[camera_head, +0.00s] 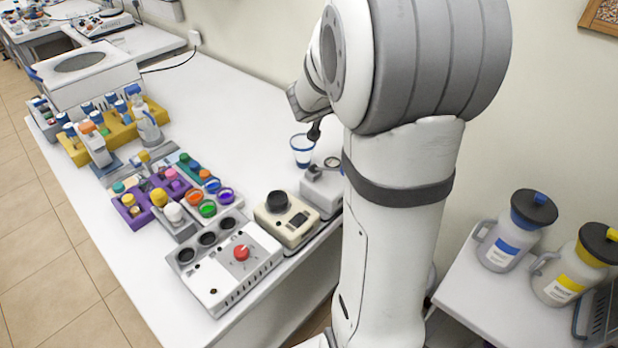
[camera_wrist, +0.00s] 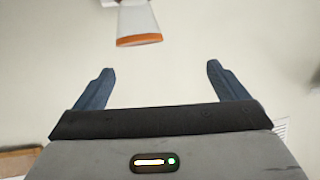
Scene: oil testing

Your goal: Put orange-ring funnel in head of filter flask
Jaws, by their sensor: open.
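In the wrist view, a white tapered piece with an orange ring (camera_wrist: 138,40) at its wide end, probably the orange-ring funnel, is ahead of my gripper (camera_wrist: 157,75). Its narrow part runs out of the top of the picture. My gripper is open, with its two blue fingers wide apart and nothing between them. The orange ring is beyond the fingertips, not touching them. In the head view, an orange-ringed cup (camera_head: 193,195) sits among blue, green and purple ones. I cannot identify the filter flask for certain. My arm hides most of my gripper there.
A clear blue-rimmed vessel (camera_head: 302,147) stands beside my arm. A beige device (camera_head: 286,222) and a control box with a red knob (camera_head: 240,253) are at the near end of the bench. Two jugs (camera_head: 516,230) (camera_head: 578,265) stand on a side table.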

